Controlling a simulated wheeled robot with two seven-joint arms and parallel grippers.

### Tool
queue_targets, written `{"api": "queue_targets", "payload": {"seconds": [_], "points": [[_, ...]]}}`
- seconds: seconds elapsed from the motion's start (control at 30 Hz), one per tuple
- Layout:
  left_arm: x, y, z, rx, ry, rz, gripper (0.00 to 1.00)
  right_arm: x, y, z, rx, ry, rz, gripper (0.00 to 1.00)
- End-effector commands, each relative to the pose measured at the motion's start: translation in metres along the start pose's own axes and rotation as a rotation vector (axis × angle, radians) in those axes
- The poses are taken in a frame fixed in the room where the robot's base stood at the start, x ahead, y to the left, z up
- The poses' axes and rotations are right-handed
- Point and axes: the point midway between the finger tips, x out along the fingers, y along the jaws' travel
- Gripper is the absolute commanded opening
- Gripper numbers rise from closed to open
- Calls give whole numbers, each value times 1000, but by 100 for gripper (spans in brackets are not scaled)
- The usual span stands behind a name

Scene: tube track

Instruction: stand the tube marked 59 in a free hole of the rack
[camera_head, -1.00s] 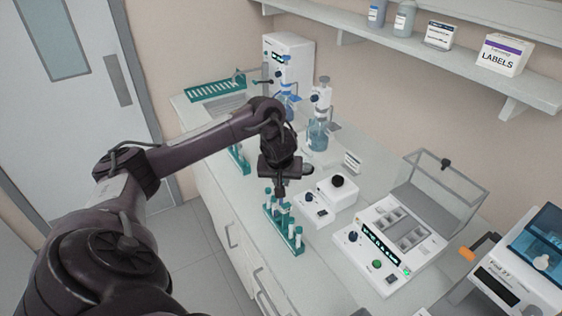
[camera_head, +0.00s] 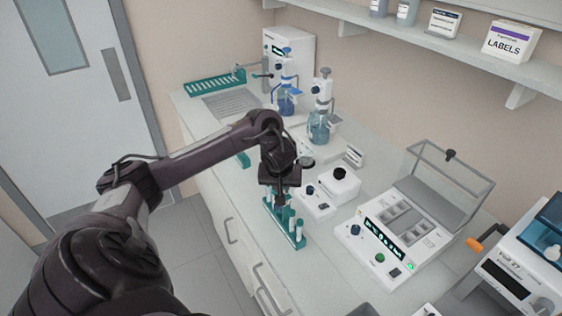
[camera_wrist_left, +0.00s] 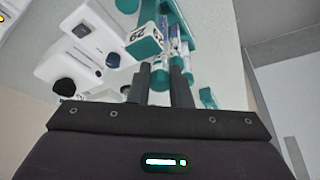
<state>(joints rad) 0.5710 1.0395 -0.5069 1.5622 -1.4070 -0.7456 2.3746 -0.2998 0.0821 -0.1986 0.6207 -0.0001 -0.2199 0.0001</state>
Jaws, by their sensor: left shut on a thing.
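My left gripper (camera_head: 281,198) points down over the near teal rack (camera_head: 299,244) on the bench. In the left wrist view its fingers (camera_wrist_left: 161,85) are shut on a teal-capped tube (camera_wrist_left: 160,74), whose body is mostly hidden. A white label with two dark digits (camera_wrist_left: 139,36) shows just beyond the fingertips; I cannot read it surely or tell which tube bears it. Other capped tubes (camera_wrist_left: 187,75) stand close beside the fingers. In the head view, tubes (camera_head: 300,228) stand in the rack's right part. The gripper hides the rack's middle and any free hole there.
A small white device with a black knob (camera_head: 339,173) stands close right of the rack. A larger instrument with a raised clear lid (camera_head: 452,182) is farther right. Bottles with pumps (camera_head: 319,126) and another teal rack (camera_head: 215,85) are behind. The bench's front edge runs close left of the rack.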

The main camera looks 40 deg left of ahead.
Motion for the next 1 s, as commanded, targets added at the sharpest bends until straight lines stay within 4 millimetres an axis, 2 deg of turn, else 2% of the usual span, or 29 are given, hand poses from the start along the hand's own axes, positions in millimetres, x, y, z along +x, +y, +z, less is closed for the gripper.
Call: {"api": "queue_targets", "payload": {"seconds": [0.1, 0.43, 1.0], "points": [[5, 0, 2, 0, 1, 0, 5, 8, 0, 0, 0, 0, 0, 36], [4, 0, 2, 0, 0, 0, 5, 7, -2, 0, 0, 0, -2, 36], [6, 0, 3, 0, 0, -1, 5, -4, -4, -1, 0, 0, -5, 36]]}}
